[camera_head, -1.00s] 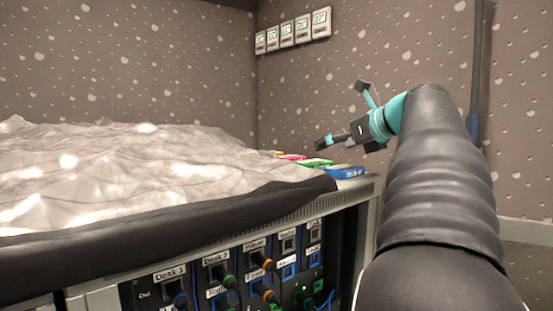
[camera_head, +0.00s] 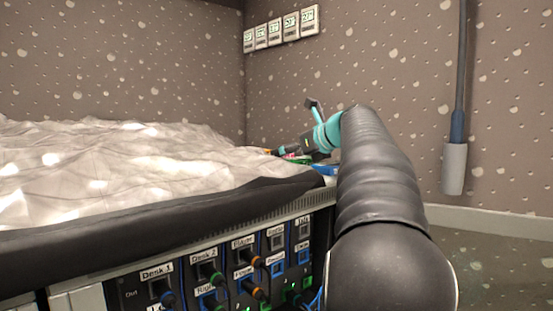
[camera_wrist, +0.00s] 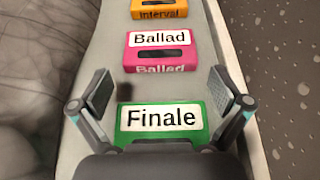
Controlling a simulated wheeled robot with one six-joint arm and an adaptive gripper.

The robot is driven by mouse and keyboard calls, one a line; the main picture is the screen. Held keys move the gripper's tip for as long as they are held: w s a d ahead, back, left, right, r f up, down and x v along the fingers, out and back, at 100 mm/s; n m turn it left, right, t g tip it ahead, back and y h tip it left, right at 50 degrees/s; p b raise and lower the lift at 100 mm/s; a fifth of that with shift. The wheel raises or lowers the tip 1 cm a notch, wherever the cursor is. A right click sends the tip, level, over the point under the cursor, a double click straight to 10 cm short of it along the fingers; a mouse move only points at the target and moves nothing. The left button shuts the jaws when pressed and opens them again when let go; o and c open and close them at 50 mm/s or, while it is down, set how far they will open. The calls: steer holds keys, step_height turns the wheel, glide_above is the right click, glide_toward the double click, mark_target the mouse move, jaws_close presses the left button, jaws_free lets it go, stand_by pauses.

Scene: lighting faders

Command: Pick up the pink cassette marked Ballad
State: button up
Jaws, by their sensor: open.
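The pink cassette marked Ballad (camera_wrist: 160,50) lies on the narrow pale ledge in the wrist view, with its white label up and its name repeated on the near edge. My gripper (camera_wrist: 168,92) is open, its two fingers spread on either side of the ledge. The green cassette marked Finale (camera_wrist: 165,122) sits between and just below the fingers, nearer than the pink one. The pink cassette lies beyond the fingertips, and nothing is held. In the head view my gripper (camera_head: 292,150) is over the far right end of the desk, and the cassettes there are mostly hidden.
An orange cassette marked Interval (camera_wrist: 160,8) lies beyond the pink one. A crumpled translucent cover (camera_head: 110,165) spreads over the desk left of the ledge. A panel of labelled sockets and cables (camera_head: 225,270) is on the desk front. The wall (camera_head: 400,100) stands behind.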

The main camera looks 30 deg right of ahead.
steer(key=shift+x, duration=0.9)
steer(key=c, duration=0.9)
steer(key=shift+r, duration=0.15)
